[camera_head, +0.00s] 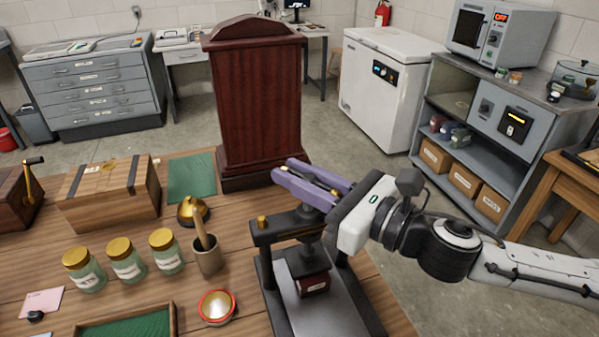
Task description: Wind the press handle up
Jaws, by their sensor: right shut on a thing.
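The black press (264,238) stands at the table's front right, with a grey base plate (335,315), a crossbeam and a central screw. A small dark red labelled block (314,285) sits under the screw's pressing plate. My right gripper (286,171), with purple fingers, reaches in from the right over the top of the press. It is shut on the press handle at the screw's top; the fingers hide most of the handle. My left gripper is not in view.
A tall dark red wooden case (255,100) stands just behind the press. Left of it are a mortar with pestle (208,258), a brass bell (193,211), several lidded jars (126,262) and a red-rimmed round dish (217,306). A wooden box (108,197) sits farther left.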

